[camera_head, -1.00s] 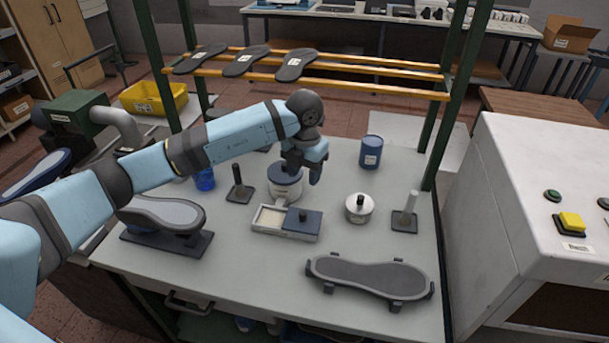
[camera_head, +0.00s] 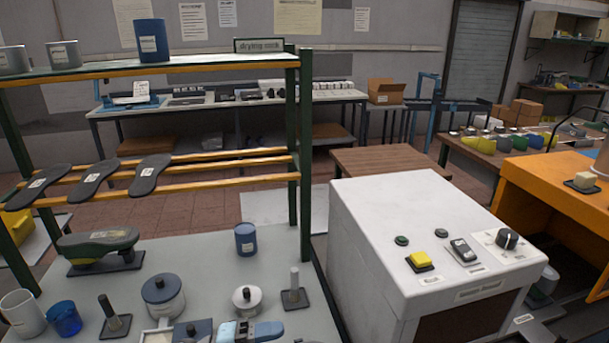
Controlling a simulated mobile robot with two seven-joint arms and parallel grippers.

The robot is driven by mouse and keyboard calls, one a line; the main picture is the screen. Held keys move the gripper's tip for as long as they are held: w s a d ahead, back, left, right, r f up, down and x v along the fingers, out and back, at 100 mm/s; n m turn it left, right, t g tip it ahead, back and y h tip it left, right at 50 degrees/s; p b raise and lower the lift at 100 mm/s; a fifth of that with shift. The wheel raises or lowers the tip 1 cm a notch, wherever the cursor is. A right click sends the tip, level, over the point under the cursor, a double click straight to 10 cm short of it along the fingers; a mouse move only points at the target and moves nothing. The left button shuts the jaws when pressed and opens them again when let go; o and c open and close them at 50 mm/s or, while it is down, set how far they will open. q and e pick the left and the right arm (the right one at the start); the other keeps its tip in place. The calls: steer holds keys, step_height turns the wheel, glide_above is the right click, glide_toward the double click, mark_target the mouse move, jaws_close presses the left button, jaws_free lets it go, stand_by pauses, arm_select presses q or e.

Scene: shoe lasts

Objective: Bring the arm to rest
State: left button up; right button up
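My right gripper is not in view. A shoe last on a dark stand (camera_head: 98,248) sits at the back left of the workbench (camera_head: 200,255).
A large blue-grey lidded pot (camera_head: 162,295), a small silver pot (camera_head: 246,299), a blue canister (camera_head: 245,238) and upright posts stand on the bench. The drying rack (camera_head: 304,160) holds soles. A white machine (camera_head: 425,230) with a yellow button stands to the right.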

arm_select(q)
steer(key=s+a+f+n+t+y, duration=0.2)
steer(key=a+f+n+t+y, duration=0.1)
steer(key=n, duration=0.5)
steer(key=s+a+f+n+t+y+p, duration=0.1)
steer(key=s+a+f+n+t+y, duration=0.2)
steer(key=a+f+n+t+y, duration=0.1)
steer(key=s+a+f+n+t+y+p, duration=0.1)
steer(key=s+a+f+n+t+y, duration=0.2)
steer(key=n, duration=1)
steer(key=shift+s+a+f+t+y, duration=0.15)
steer(key=shift+a+f+y, duration=0.25)
steer(key=shift+f+y, duration=0.35)
steer(key=shift+a+f+t+y, duration=0.1)
steer(key=shift+a+f+y, duration=0.25)
steer(key=shift+f+y, duration=0.4)
steer(key=shift+s+a+f+t+y, duration=0.15)
steer(key=shift+a+f+y, duration=0.3)
steer(key=shift+y, duration=0.45)
steer(key=s+a+f+n+g+y, duration=0.1)
steer(key=s+a+f+n+g, duration=0.1)
steer(key=s+f, duration=0.3)
steer(key=shift+s+f+n+g+y+p, duration=0.4)
steer(key=shift+s+g, duration=0.3)
steer(key=shift+s, duration=0.35)
steer(key=shift+r, duration=0.15)
